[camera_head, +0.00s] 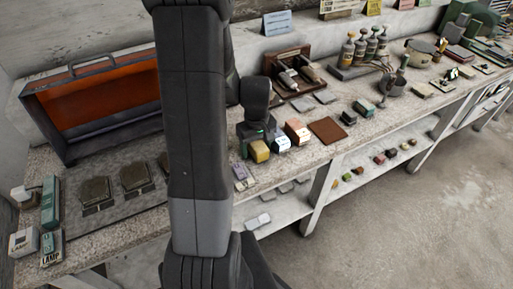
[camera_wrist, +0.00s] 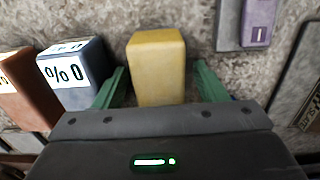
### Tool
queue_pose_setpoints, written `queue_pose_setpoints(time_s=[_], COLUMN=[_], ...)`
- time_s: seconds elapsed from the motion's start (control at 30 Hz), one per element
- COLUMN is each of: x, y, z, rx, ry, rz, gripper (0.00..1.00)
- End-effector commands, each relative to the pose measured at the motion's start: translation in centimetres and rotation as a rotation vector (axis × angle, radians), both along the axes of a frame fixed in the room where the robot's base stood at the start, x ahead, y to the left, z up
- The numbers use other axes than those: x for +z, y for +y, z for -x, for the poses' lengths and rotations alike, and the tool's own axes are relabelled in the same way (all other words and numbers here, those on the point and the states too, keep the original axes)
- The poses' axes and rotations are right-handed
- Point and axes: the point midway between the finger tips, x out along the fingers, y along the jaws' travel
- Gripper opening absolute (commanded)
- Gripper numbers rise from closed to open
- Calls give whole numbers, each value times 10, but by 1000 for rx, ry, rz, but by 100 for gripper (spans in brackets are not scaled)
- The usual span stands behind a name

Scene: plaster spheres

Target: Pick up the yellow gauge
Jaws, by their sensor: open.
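The yellow gauge (camera_head: 259,151) is a small yellow block on the stone-topped bench in the head view, just below my gripper. In the wrist view the yellow gauge (camera_wrist: 156,66) stands between the two green fingers of my gripper (camera_wrist: 158,85). The fingers are apart, one to each side of it, with a visible gap on the right and a narrower one on the left. I cannot tell whether the left finger touches it. The lower part of the gauge is hidden by the gripper body.
A blue-grey block with a white "%0" label (camera_wrist: 75,72) stands close left of the gauge in the wrist view, with a brown block (camera_wrist: 22,88) beyond it. A purple block (camera_wrist: 257,22) lies to the right. A brown square plate (camera_head: 327,130) lies on the bench.

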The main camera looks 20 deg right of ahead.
Motion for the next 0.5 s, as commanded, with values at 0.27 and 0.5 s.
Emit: queue_pose_setpoints(time_s=[0.27,0.5], x=[0,0], y=[0,0], z=[0,0], rx=[0,0], ry=[0,0], rz=[0,0], gripper=[48,13])
